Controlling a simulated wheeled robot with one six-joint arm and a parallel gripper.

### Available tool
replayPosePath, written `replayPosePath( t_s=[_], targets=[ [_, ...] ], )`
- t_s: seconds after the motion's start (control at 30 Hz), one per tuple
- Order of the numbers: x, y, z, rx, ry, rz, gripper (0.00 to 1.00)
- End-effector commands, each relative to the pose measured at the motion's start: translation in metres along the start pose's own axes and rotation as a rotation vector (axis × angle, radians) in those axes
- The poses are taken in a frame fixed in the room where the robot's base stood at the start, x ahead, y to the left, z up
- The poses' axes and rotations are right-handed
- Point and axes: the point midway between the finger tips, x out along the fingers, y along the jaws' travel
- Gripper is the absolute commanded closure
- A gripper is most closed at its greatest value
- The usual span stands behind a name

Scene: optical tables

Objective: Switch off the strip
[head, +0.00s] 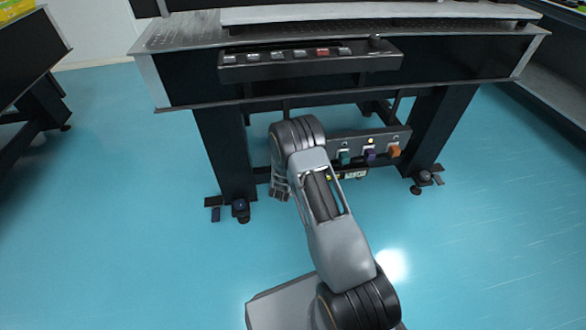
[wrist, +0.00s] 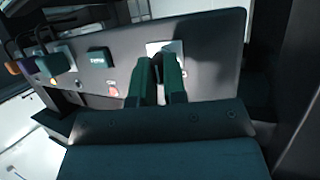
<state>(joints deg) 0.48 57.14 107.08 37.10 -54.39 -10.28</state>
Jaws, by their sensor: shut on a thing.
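The strip is a dark panel (head: 406,133) low under the table, with its left part hidden by my arm in the head view. It also fills the upper part of the wrist view (wrist: 212,65). My gripper (wrist: 160,92) is at the panel in front of a white plate (wrist: 165,46). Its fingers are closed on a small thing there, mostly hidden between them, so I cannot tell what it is. A dark green block with pale lettering (wrist: 100,60) sits beside the fingers, and a small red part (wrist: 113,90) lies below it.
A teal plug (head: 345,157), a purple plug (head: 370,157) and an orange plug (head: 394,151) are on the panel. A black bar with several buttons (head: 300,68) runs along the table front above. Table legs (head: 225,150) flank the panel.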

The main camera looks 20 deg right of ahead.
Motion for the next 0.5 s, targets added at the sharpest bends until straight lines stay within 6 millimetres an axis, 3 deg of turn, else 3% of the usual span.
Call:
replayPosePath(
  t_s=[0.5],
  targets=[
    [0.0013,-0.0061,-0.0017,0.065,0.003,0.151,1.0]
  ],
)
